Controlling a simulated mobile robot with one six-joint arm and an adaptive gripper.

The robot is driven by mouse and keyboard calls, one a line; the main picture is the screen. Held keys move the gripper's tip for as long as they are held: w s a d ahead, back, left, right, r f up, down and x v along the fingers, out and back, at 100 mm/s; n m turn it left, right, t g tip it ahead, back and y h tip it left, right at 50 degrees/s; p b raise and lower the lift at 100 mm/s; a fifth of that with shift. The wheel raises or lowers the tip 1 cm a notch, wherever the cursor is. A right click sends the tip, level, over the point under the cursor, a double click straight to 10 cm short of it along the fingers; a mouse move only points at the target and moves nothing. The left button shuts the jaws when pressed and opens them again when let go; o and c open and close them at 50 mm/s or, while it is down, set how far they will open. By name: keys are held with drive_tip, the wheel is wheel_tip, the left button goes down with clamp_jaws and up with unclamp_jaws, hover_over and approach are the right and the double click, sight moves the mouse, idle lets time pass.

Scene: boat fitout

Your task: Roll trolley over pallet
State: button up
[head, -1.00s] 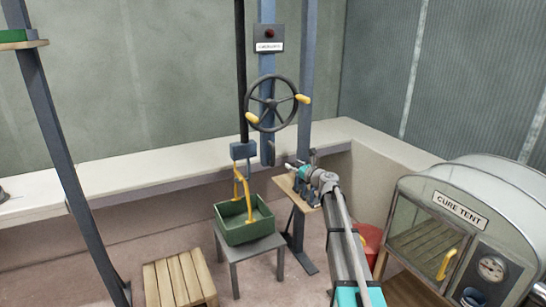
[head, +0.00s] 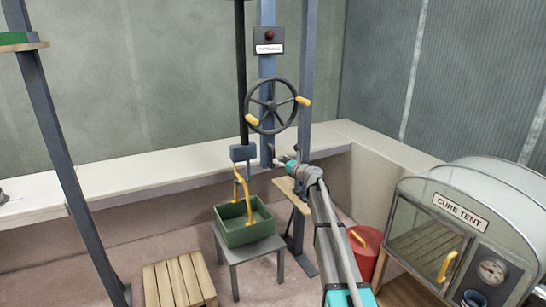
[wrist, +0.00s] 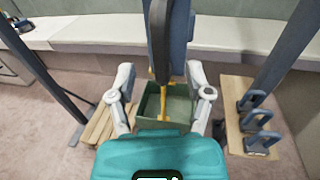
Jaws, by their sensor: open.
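The wooden slatted pallet (head: 180,283) lies on the floor at the lower left; it also shows in the wrist view (wrist: 97,130). No part is clearly recognisable as the trolley. A black vertical bar (head: 240,80) ends in a blue block (head: 243,152) above a green crate (head: 244,232) with yellow straps. The crate is on a grey stool, right of the pallet. A black handwheel (head: 271,104) with yellow grips is mounted on a blue post. My gripper (head: 284,163) is below the wheel, apart from it. In the wrist view its fingers (wrist: 162,98) are spread and empty.
The grey stool (head: 250,250) carries the crate. A wooden shelf (wrist: 235,100) with blue clamps is to the right. A red drum (head: 365,252) and the cure tent (head: 460,212) stand at the right. A slanted blue post (head: 60,130) rises at the left.

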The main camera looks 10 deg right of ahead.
sight(273, 166)
drive_tip(key=shift+x, duration=3.1)
drive_tip(key=shift+c, duration=0.3)
clamp_jaws()
